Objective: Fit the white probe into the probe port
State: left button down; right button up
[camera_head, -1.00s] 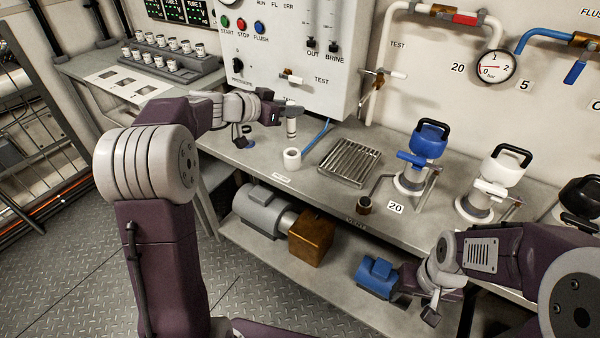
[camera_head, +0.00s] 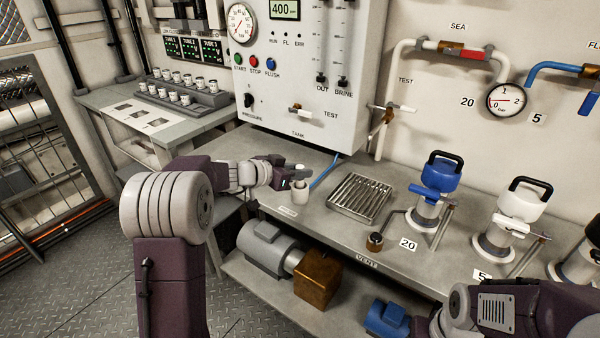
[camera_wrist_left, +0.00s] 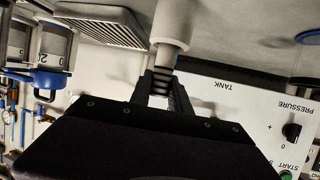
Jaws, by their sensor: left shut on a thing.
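My left gripper (camera_head: 288,183) is shut on the white probe (camera_head: 299,168), whose top shows just above a white cup-like port (camera_head: 300,192) on the steel bench. In the left wrist view, which is upside down, the fingers (camera_wrist_left: 160,88) hold the grey-white probe body (camera_wrist_left: 163,60). It runs into the open end of the white port (camera_wrist_left: 172,25), and its lower part is hidden there. How deep it sits I cannot tell. My right arm shows at the lower right of the head view, with its gripper out of the picture.
A slatted metal tray (camera_head: 360,197) lies right of the port. The control panel (camera_head: 300,90) stands close behind. Blue (camera_head: 437,185) and white (camera_head: 505,215) handled units stand farther right. A rack of small cups (camera_head: 183,95) is on the left table.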

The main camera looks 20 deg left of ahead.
pick_arm(q)
jog(key=shift+f+b, duration=0.2)
jog(key=shift+b, duration=0.1)
jog(key=c, duration=1.2)
grip_release()
jog(key=shift+r, duration=0.1)
jog(key=v, duration=1.2)
